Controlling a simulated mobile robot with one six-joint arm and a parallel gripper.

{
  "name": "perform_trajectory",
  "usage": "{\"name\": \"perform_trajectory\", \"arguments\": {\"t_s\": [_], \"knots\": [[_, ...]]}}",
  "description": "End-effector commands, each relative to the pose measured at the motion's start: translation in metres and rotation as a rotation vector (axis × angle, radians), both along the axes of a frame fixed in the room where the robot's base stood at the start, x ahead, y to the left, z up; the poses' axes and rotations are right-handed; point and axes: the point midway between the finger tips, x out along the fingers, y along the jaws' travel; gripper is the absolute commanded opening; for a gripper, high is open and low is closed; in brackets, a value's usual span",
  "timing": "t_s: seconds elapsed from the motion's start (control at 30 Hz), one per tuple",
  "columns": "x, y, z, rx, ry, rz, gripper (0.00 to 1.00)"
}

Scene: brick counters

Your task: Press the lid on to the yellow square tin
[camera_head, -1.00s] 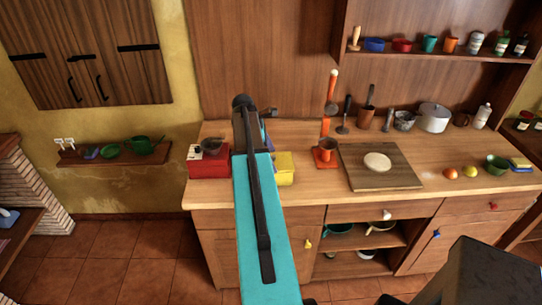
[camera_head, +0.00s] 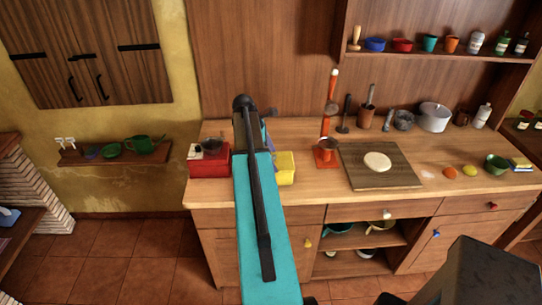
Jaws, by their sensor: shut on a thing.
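The yellow square tin (camera_head: 285,167) stands on the counter near its front edge. My arm covers its left part, and only its right side shows. I cannot tell whether a lid sits on it. My turquoise and black arm reaches up the middle of the picture and ends in front of the counter's back. My gripper is hidden behind the arm, so its fingers and anything between them do not show. The lid cannot be made out.
A red box (camera_head: 209,162) with a dark bowl stands left of the arm. Right of the tin are an orange stand (camera_head: 325,157) and a wooden board (camera_head: 382,179) with pale dough. A white pot (camera_head: 434,117) and several utensils stand behind.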

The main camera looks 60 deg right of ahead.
Motion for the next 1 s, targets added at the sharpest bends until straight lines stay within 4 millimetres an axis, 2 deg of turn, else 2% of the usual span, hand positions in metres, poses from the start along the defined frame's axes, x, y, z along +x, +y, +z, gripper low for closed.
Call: {"name": "perform_trajectory", "arguments": {"t_s": [0.4,0.43,0.5,1.0], "knots": [[-0.0003,-0.0003,0.0000,0.000,0.000,0.000,0.67],[-0.0002,-0.0003,-0.0001,0.000,0.000,0.000,0.92],[-0.0002,-0.0003,0.0000,0.000,0.000,0.000,1.00],[0.0005,0.0000,0.0038,0.000,0.000,0.001,1.00]]}}
